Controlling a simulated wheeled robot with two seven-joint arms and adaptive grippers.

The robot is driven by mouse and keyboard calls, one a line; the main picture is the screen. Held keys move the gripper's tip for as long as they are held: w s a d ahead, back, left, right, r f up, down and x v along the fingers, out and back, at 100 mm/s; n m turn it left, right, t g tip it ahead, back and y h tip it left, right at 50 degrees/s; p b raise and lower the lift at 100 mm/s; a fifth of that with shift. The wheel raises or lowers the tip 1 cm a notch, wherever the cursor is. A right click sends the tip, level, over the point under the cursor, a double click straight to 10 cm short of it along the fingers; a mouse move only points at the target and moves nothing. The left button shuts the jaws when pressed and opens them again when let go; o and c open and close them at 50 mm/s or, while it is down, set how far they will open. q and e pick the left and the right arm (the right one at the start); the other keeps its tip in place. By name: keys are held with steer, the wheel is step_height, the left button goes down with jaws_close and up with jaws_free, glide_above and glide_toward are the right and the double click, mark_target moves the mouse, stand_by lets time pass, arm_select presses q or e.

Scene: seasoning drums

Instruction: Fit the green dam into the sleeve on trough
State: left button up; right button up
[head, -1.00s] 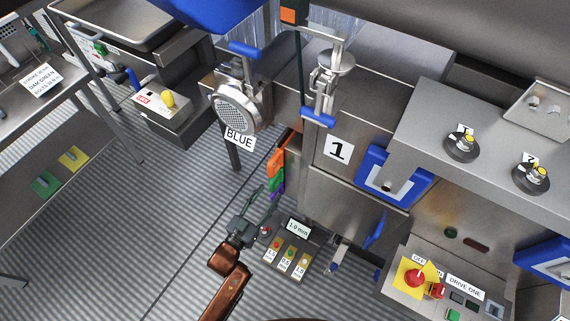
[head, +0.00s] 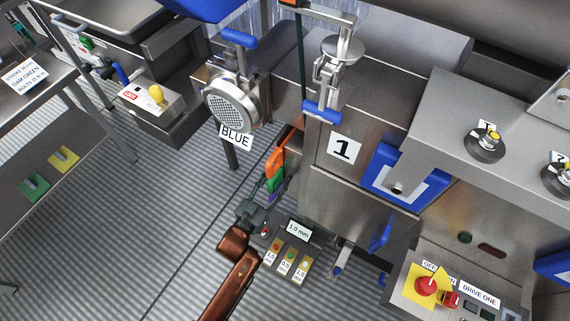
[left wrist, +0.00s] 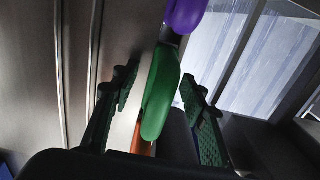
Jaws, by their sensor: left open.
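A green rounded piece (head: 272,184), which may be the green dam, hangs in a rack of coloured pieces on the side of the steel machine. In the left wrist view the green piece (left wrist: 161,92) lies between the two fingers of my left gripper (left wrist: 158,80), with gaps on both sides. The gripper is open and not closed on it. In the head view my left gripper (head: 259,198) is small and partly hidden by its own wrist, low beside the rack. I cannot pick out the trough or its sleeve with certainty. My right gripper is not in view.
An orange piece (head: 275,162) and a purple piece (left wrist: 184,14) are close to the green one. A panel with coloured buttons (head: 289,257) is just right of my wrist. Floor (head: 130,240) is clear to the left.

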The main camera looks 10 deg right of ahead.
arm_select(q)
jaws_close()
stand_by(0.4)
steer(key=shift+r, duration=0.1)
stand_by(0.3)
